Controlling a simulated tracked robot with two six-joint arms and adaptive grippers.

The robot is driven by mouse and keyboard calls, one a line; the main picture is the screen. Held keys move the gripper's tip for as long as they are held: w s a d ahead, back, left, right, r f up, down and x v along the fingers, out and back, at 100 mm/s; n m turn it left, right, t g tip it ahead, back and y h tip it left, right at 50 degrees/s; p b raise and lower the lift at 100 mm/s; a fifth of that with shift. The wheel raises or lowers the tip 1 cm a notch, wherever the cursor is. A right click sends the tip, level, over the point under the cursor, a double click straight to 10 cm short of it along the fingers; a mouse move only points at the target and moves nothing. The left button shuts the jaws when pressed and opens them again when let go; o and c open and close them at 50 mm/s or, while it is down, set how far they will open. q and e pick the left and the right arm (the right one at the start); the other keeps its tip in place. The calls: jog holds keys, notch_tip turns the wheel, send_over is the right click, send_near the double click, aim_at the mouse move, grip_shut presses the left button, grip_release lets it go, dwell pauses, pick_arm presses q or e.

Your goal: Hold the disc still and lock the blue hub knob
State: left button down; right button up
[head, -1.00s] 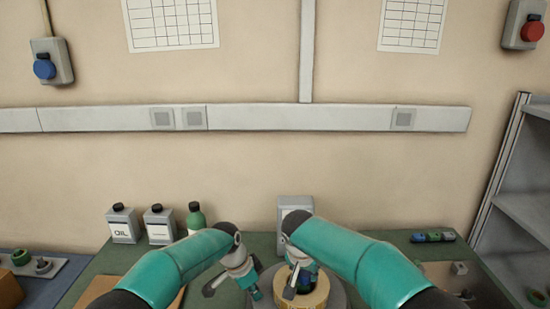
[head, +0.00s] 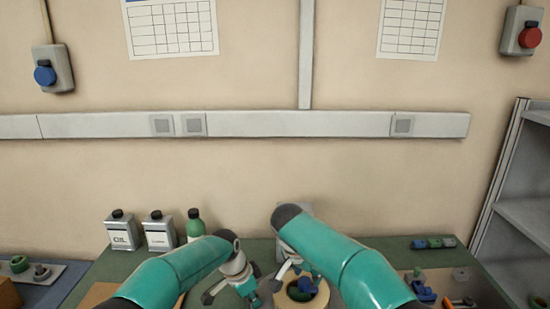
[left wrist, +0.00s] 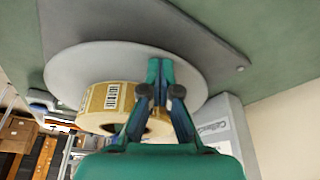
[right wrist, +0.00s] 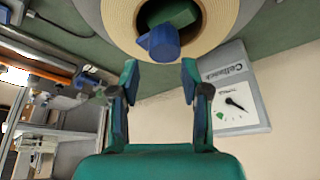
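The blue hub knob (right wrist: 160,42) sits on a green hub (right wrist: 172,15) inside the tape roll (right wrist: 122,18). The knob also shows in the head view (head: 307,286). My right gripper (right wrist: 160,74) is open and empty, its fingertips on either side and just short of the knob. The roll (left wrist: 103,100) lies against the pale grey disc (left wrist: 75,75). My left gripper (left wrist: 160,68) has its fingertips together over the disc's face, beside the roll. Whether they touch the disc is not clear, and nothing shows between them.
A grey box with a dial (right wrist: 235,100) stands beside the disc. Two canisters (head: 122,232) (head: 158,230) and a green bottle (head: 195,223) stand at the back left. A tray with blue and orange parts (head: 462,287) is at right, near a shelf (head: 525,212).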

pick_arm(q)
jog(key=shift+s+f, duration=0.2)
jog(key=shift+f, duration=0.2)
pick_arm(e)
jog(key=shift+r, duration=1.35)
pick_arm(q)
jog(key=r+p, duration=0.1)
jog(key=r, duration=0.1)
jog(key=r+p, duration=0.3)
jog(key=r, duration=0.1)
jog(key=shift+w+r+p, duration=0.25)
jog(key=shift+p, duration=0.05)
pick_arm(e)
notch_tip(320, 180, up, 4)
jog(key=shift+w+r, duration=0.1)
jog(key=shift+r, duration=0.05)
